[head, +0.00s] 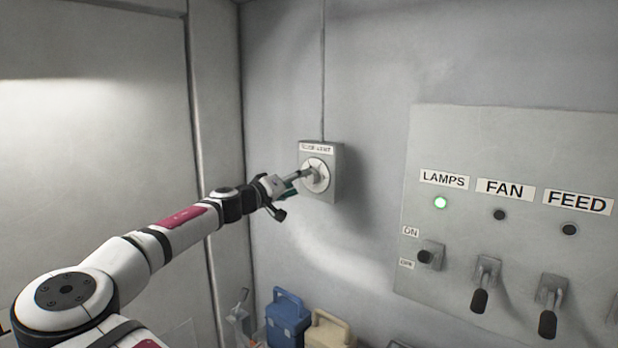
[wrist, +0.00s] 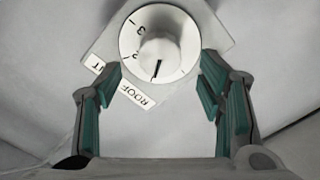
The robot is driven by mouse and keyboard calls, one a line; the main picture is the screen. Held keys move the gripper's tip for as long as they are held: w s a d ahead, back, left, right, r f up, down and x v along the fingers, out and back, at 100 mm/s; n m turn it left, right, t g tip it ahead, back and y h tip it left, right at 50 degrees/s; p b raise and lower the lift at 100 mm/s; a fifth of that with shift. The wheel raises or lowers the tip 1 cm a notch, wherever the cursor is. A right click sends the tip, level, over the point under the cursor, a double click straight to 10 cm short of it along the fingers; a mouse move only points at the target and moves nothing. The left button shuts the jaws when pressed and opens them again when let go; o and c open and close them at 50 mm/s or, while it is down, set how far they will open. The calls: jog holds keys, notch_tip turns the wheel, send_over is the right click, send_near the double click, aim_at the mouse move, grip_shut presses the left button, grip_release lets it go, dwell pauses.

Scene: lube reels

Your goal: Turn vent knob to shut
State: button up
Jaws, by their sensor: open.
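The vent knob (head: 312,173) is a pale round knob on a white dial, on a small grey box (head: 333,190) on the wall. In the wrist view the knob (wrist: 160,58) is at the top centre. Its dark pointer line points toward the bottom of that picture. Dial marks show around it, too small to read surely. The label (wrist: 131,95) is partly hidden by a finger. My gripper (head: 290,182) is right at the box. In the wrist view its teal fingers (wrist: 161,72) are open, one each side of the knob, with a visible gap on both sides.
A grey panel (head: 500,130) at the right carries LAMPS, FAN and FEED labels. Its LAMPS light (head: 440,203) glows green, and levers and a switch stick out below. A blue container (head: 286,318) and a beige one (head: 328,330) stand low beneath the box. A wall corner is left of the box.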

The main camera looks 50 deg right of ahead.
aim_at(307, 178)
jog(key=shift+w+d+p, duration=0.2)
jog(key=shift+d+p, duration=0.1)
jog(key=shift+d, duration=2.35)
jog(key=c, duration=1.1)
